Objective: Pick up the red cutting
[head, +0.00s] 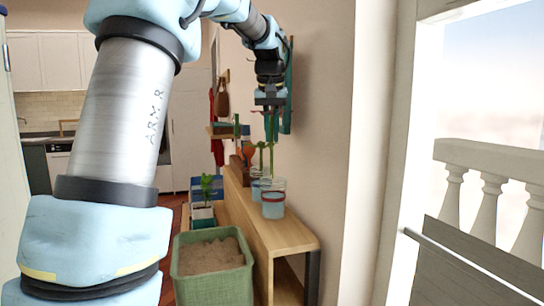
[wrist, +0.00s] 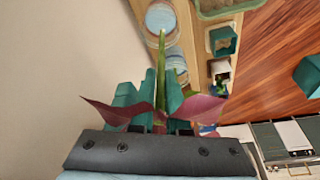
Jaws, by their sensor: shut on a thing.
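My gripper (head: 270,98) is high above the far part of the wooden bench, by the wall. In the wrist view its teal fingers (wrist: 147,96) are closed around the red cutting (wrist: 102,110). The cutting has dark red-purple leaves spread to both sides and a long green stem (wrist: 162,55) pointing away from the gripper. In the head view its thin green stem (head: 271,127) hangs below the fingers; its leaves are hard to make out there. The lower end of the stem overlaps the glass jars behind it, so I cannot tell whether it is clear of them.
A glass jar of bluish liquid (head: 273,206) stands on the bench (head: 285,237), with other jars behind it. A green planter of soil (head: 213,289) stands in front on the left. A small potted plant (head: 204,215) is behind it. The wall is close on the right.

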